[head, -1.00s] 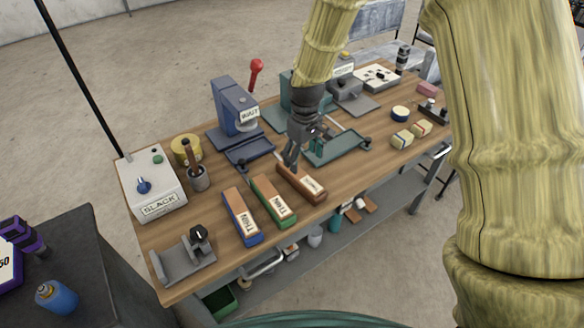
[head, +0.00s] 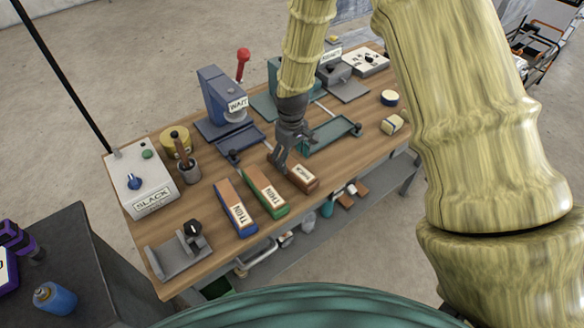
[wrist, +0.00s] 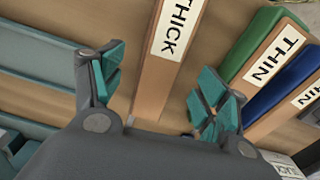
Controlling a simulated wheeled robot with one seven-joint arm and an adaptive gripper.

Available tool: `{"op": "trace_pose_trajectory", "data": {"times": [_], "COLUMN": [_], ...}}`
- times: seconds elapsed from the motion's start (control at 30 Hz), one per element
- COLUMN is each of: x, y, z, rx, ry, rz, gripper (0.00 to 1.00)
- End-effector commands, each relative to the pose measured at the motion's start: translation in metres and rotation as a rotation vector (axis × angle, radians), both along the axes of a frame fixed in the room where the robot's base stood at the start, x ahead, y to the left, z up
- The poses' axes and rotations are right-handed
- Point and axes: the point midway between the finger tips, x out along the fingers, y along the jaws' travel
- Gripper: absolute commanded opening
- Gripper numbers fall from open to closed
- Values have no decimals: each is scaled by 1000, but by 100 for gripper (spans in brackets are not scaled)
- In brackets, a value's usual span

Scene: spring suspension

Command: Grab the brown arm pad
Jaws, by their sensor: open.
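The brown arm pad (head: 307,180) lies on the wooden bench, rightmost in a row with the green and blue pads. Its white label reads THICK in the wrist view (wrist: 153,88). My gripper (head: 280,164) is at the pad's far end, pointing down, and hides part of it. In the wrist view my gripper (wrist: 162,88) is open, with teal-padded fingers on either side of the brown pad and a gap to each. I cannot tell how far the fingertips are above the bench.
The green pad (head: 265,192) and blue pad (head: 236,209), both labelled THIN, lie just left. A teal tray (head: 325,138) stands behind on the right. The blue press (head: 221,98), a cup (head: 188,173) and the SLACK box (head: 141,184) stand further left.

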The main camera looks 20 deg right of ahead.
Motion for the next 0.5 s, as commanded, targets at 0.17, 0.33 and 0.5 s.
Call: {"op": "trace_pose_trajectory", "data": {"times": [0.17,0.33,0.5], "x": [-5,-5,-4], "y": [-1,-1,-1], "z": [-16,-33,-40], "rx": [0,-1,-1], "ry": [3,2,0], "rz": [-1,-2,-2], "gripper": [74,74,74]}}
